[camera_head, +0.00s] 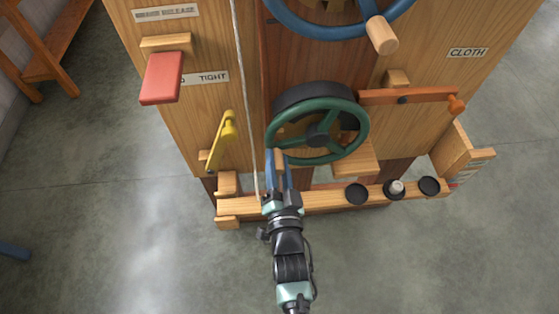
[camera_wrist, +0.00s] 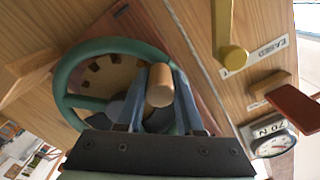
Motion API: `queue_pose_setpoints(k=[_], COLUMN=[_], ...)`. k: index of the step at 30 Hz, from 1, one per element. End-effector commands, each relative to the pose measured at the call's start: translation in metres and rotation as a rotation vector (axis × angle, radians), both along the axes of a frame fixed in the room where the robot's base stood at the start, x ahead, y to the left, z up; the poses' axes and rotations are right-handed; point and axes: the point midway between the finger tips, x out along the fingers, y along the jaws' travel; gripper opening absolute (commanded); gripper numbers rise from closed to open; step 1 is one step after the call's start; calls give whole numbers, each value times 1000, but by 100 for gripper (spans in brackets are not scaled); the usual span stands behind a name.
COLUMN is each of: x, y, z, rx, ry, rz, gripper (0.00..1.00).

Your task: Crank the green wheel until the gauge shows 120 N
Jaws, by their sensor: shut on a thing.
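The green wheel (camera_head: 318,131) stands upright on the front of the wooden machine, with a wooden crank handle (camera_head: 280,160) at its lower left. My gripper (camera_head: 279,172) is shut on this handle from the front. In the wrist view the handle's round end (camera_wrist: 159,88) shows between my blue fingers (camera_wrist: 158,110), and the green rim (camera_wrist: 66,85) passes behind them. The gauge (camera_wrist: 273,143) is at the right of the wrist view, a white dial with a plate partly reading "20 N"; its needle reading is too small to tell. The gauge is not seen in the head view.
A blue wheel (camera_head: 330,28) with its own wooden handle is above. A yellow lever (camera_head: 223,136) and a red paddle (camera_head: 162,78) are at left, an orange lever (camera_head: 408,96) at right. A low wooden ledge (camera_head: 328,199) holds black round cups. The floor in front is clear.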

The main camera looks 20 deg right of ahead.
Motion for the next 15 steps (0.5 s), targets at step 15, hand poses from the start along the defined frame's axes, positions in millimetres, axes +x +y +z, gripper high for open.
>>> queue_pose_setpoints(k=[15], x=[1], y=[3], z=[33], rx=[312], ry=[-92], rz=[2], gripper=[0])
